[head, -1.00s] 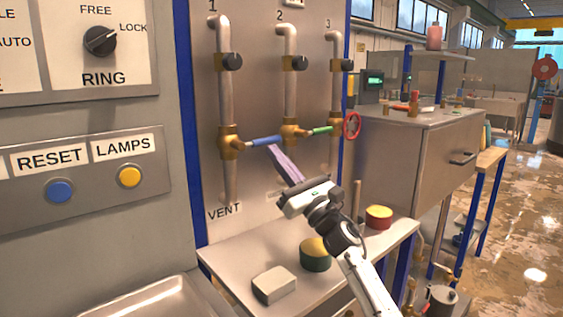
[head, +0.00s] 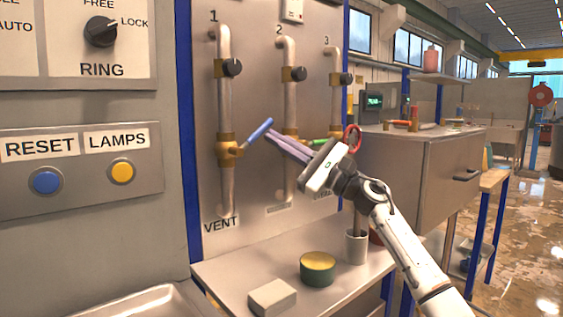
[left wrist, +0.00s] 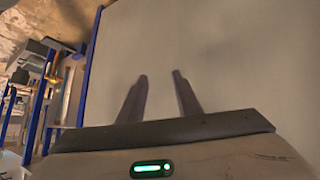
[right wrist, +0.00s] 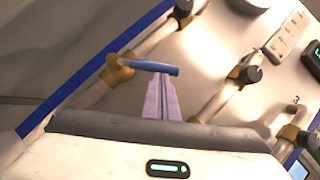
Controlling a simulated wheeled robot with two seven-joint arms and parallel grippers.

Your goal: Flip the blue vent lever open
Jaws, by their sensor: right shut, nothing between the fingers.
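The blue vent lever (head: 258,131) sits on the brass valve (head: 228,150) of pipe 1, above the VENT label (head: 220,224). It slants up and to the right from the valve. My right gripper (head: 268,136) is shut and empty, its fingertips right beside the lever, below and to its right. In the right wrist view the lever (right wrist: 152,67) lies across the tips of the right gripper (right wrist: 161,80); I cannot tell whether they touch. My left gripper (left wrist: 160,76) is open and empty, facing a plain pale surface.
Pipe 2 (head: 289,105) and pipe 3, with a green lever (head: 318,141) and a red handwheel (head: 352,138), stand to the right. A shelf below holds a grey block (head: 272,297), a green-and-yellow tin (head: 317,268) and a pale cup (head: 356,246).

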